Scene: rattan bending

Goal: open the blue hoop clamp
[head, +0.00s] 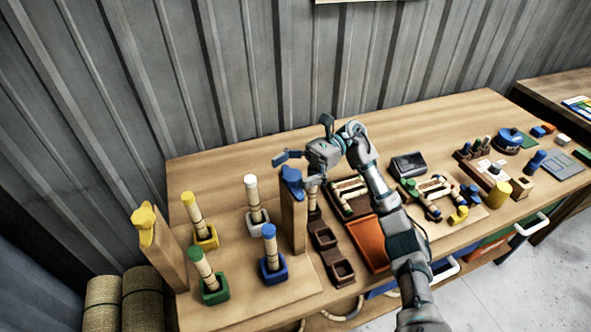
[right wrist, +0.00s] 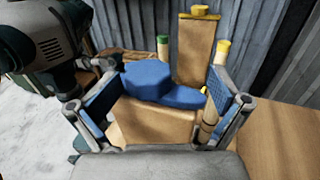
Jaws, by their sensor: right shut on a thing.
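The blue hoop clamp (head: 291,178) sits on top of the wooden post at the right end of the rattan board. In the right wrist view the blue clamp (right wrist: 150,80) lies between the finger pads of my right gripper (right wrist: 160,76), over the post. My right gripper (head: 302,140) is beside and above the clamp in the head view, shut on it with its fingers far apart. The clamp's blue arm reaches toward the right pad. Exact pad contact is hard to see. My left gripper is not in view.
A second post with a yellow clamp (head: 144,218) stands at the left. Between the posts are short upright rods in green, yellow, white and blue (head: 272,262) holders. Dark trays (head: 325,237) and an orange tray (head: 368,243) lie right of the post. A corrugated wall stands behind.

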